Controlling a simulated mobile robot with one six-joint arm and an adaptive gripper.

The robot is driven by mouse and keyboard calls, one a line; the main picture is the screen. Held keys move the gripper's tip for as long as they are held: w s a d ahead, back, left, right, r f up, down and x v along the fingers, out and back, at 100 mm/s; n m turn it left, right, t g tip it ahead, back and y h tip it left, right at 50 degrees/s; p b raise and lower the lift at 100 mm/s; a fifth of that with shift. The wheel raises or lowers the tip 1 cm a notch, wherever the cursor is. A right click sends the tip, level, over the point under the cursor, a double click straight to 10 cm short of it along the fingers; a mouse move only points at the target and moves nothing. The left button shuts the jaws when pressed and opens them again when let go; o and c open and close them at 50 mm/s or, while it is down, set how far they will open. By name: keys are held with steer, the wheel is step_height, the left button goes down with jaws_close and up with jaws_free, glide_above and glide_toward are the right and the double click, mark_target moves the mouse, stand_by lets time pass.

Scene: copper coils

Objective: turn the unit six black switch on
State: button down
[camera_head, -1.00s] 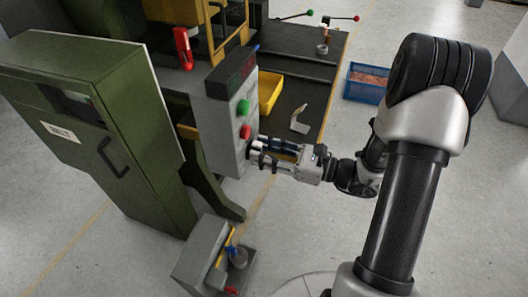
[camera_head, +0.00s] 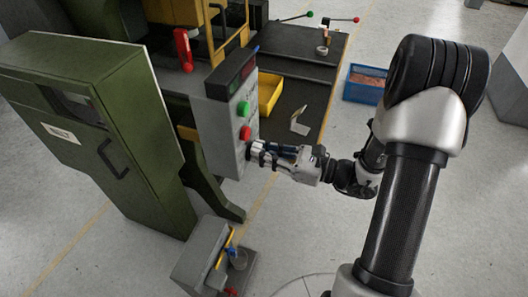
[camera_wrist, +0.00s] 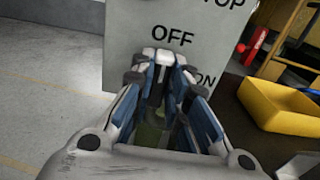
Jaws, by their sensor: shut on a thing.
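The grey control box (camera_head: 220,136) stands beside the green cabinet, with a green button (camera_head: 243,108) and a red button (camera_head: 245,132) on its face. My gripper (camera_head: 256,152) is at the box face just below the red button. In the wrist view my gripper (camera_wrist: 165,60) has its fingertips close together against the panel (camera_wrist: 130,25), between the printed words OFF and ON. It is shut on the black switch, which the fingers hide in both views. The switch's exact angle cannot be seen. No unit number is readable.
A yellow bin (camera_head: 269,92) sits on the dark table (camera_head: 300,45) behind the box; it also shows in the wrist view (camera_wrist: 280,105). A blue crate (camera_head: 365,86) is on the floor. A grey pedestal box (camera_head: 203,252) stands low in front.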

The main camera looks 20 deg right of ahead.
steer(key=shift+r+m+p, duration=0.1)
steer(key=shift+m+p, duration=0.2)
steer(key=shift+p, duration=0.25)
steer(key=shift+w+d+f+m+p, duration=0.1)
steer(key=shift+f+m+p, duration=0.05)
steer(key=shift+m+p, duration=2.4)
steer(key=shift+w+d+f+m+p, duration=0.1)
steer(key=shift+f+m+p, duration=0.1)
steer(key=shift+m+p, duration=2.35)
steer(key=shift+w+d+f+m+p, duration=0.15)
steer(key=shift+m+p, duration=1.45)
steer(key=shift+m, duration=1.9)
steer(key=shift+a, duration=0.1)
steer(key=c, duration=1.6)
jaws_free()
steer(key=shift+o, duration=0.2)
steer(key=v, duration=1.2)
